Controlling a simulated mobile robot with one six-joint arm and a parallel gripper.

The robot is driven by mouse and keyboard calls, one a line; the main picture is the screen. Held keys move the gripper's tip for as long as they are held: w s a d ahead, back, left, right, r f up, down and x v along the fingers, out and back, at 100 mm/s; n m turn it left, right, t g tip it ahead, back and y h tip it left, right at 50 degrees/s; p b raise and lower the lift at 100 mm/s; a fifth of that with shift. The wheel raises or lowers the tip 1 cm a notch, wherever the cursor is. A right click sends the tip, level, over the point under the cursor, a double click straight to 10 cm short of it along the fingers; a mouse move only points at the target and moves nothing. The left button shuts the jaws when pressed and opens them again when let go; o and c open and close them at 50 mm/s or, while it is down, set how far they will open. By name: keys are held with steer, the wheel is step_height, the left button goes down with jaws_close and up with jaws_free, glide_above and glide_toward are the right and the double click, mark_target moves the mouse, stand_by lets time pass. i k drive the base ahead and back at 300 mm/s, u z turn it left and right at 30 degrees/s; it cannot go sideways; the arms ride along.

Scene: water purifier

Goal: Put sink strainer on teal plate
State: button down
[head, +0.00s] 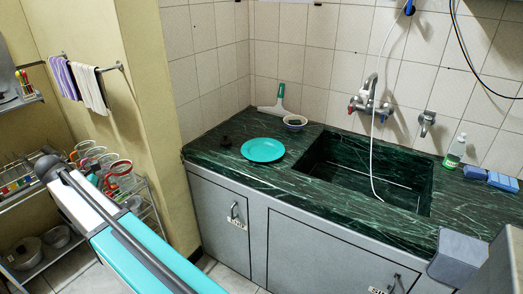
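The teal plate (263,150) lies flat and empty on the green marble counter, left of the sink. A small dark object with a raised middle (225,142) sits on the counter just left of the plate, apart from it. It may be the sink strainer, but it is too small to be certain. A small round dish with a pale rim and dark inside (294,121) stands behind the plate to the right. White and teal parts of my arm cross the lower left.
The sink basin (365,170) is right of the plate, with a white hose hanging into it from the tap (371,100). A squeegee (275,102) leans by the wall. A soap bottle (455,151) and blue sponges (490,177) stand right. A rack of mugs (118,178) is left.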

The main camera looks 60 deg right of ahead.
mark_target(269, 154)
steer(key=z, duration=0.05)
steer(key=i, duration=1)
steer(key=u, duration=0.05)
